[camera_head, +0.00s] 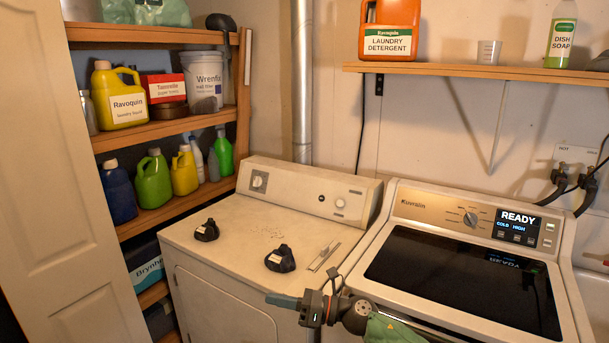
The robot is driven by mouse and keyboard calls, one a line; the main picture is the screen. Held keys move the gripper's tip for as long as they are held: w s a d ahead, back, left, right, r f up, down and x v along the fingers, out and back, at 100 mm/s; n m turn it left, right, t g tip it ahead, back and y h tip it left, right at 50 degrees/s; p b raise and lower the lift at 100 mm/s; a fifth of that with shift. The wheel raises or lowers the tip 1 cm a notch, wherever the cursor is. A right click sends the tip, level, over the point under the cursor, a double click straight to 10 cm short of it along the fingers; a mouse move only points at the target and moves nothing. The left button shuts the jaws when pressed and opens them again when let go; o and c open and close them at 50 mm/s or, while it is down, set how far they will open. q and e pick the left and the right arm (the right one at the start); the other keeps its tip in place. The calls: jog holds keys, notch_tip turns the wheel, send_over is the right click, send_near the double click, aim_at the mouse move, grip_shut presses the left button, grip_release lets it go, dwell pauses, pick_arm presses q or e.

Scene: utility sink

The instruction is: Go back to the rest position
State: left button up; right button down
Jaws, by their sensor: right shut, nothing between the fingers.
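My right gripper (272,299) shows at the bottom centre, in front of the gap between the two white machines. Its arm comes in from the lower right, and its fingers point left. The fingers are shut with nothing between them. The gripper overlaps the front edge of the left machine (215,235) in the picture; I see no contact. My left gripper and arm are out of view.
Two dark lumps (207,230) (280,259) with pale labels and a thin flat strip (324,256) lie on the left machine. The right machine (465,275) has a dark lid and a lit "READY" display. Shelves of bottles (123,95) stand left. A wall shelf (480,70) holds detergent.

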jog(key=w+d+f+m+t+h, duration=0.35)
jog(key=f+m+t, duration=0.35)
jog(key=m, duration=0.3)
jog(key=w+d+f+m+t+h, duration=0.2)
jog(key=d+f+m+t+h, duration=0.15)
jog(key=f+m+t, duration=0.55)
jog(key=s+d+f+m+g+h, duration=0.25)
jog(key=d+f+m+h, duration=0.2)
jog(key=f+m, duration=0.35)
jog(key=s+d+f+m+g+h, duration=0.2)
jog(key=s+d+f+m+h, duration=0.25)
jog(key=f, duration=0.65)
jog(key=s+d+f+m+g+h, duration=0.1)
jog(key=s+d+f+m+g, duration=0.2)
jog(key=s+f, duration=0.5)
jog(key=s+d+f+m+g+h, duration=0.1)
jog(key=s+d+f+m+g, duration=0.15)
jog(key=s+f+m, duration=0.4)
jog(key=s+d+f+m+g+h, duration=0.15)
jog(key=s+f+g, duration=0.25)
jog(key=s+f, duration=0.5)
jog(key=s+f+m+g, duration=0.1)
jog(key=s+f, duration=0.2)
jog(key=s, duration=0.4)
jog(key=s+f+m+g, duration=0.2)
jog(key=s, duration=0.5)
jog(key=shift+d+f+y, duration=0.35)
jog(key=shift+f+y, duration=0.05)
jog(key=shift+y, duration=0.05)
